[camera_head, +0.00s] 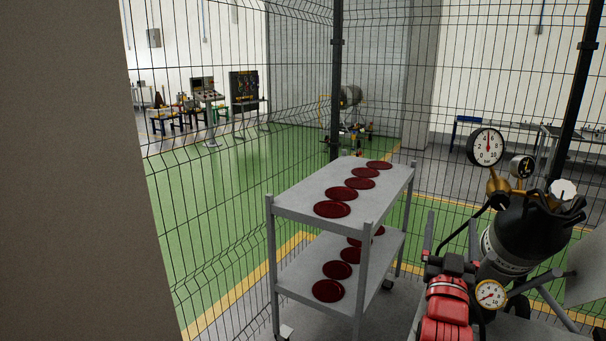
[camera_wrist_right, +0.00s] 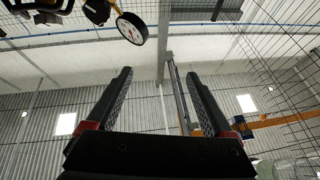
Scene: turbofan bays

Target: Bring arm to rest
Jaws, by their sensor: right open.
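My right gripper (camera_head: 451,220) points upward at the lower right of the head view, with its red and black wrist below it. Its two fingers stand apart with nothing between them. In the right wrist view the open fingers (camera_wrist_right: 158,74) point toward the ceiling, and the gap is empty. My left gripper does not show in either view.
A grey two-shelf cart (camera_head: 290,205) with several dark red discs (camera_head: 332,209) stands left of my right gripper. A dark cylinder (camera_head: 525,235) with gauges (camera_head: 485,147) is close on the right. A wire fence (camera_head: 225,215) runs behind; a plain grey-brown surface (camera_head: 75,180) fills the left.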

